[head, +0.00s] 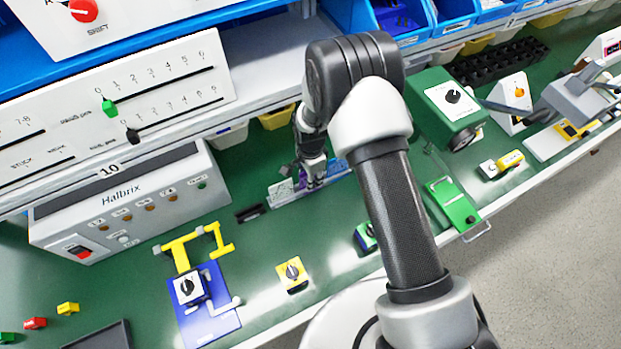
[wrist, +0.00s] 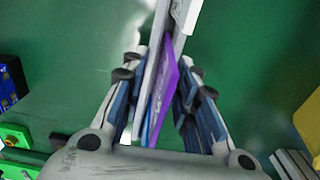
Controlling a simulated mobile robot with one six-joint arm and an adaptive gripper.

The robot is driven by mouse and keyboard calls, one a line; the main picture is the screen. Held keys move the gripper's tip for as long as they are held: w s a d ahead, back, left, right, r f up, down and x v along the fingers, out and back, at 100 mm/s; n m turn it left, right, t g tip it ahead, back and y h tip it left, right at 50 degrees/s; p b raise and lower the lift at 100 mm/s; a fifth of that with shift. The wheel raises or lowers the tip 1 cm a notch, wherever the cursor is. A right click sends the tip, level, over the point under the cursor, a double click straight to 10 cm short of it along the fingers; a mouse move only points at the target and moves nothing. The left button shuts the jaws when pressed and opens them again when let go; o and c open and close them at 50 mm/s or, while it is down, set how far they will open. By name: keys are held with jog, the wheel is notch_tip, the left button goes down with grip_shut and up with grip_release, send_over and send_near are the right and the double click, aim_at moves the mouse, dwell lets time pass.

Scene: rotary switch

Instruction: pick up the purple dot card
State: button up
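A purple card (wrist: 164,92) stands on edge in the wrist view, seen nearly edge-on, beside a pale grey strip of the card holder (wrist: 185,15). Its face is too oblique to show any dot. My gripper (wrist: 165,62) is open, with one finger on each side of the card and the grey strip. A gap shows between the right finger and the card. In the head view my gripper (head: 313,184) points down at the card holder (head: 290,196) on the green bench. A purple patch (head: 283,190) shows left of the fingers; the rest there is partly hidden by them.
A small dark block (head: 250,212) lies left of the holder. The Halbrix box (head: 130,205) stands further left. A green box with a dial (head: 446,108) stands to the right. Bins (head: 278,117) sit behind under the shelf.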

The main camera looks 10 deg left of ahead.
jog(key=shift+c, duration=0.6)
grip_shut()
jog(key=shift+r, duration=0.15)
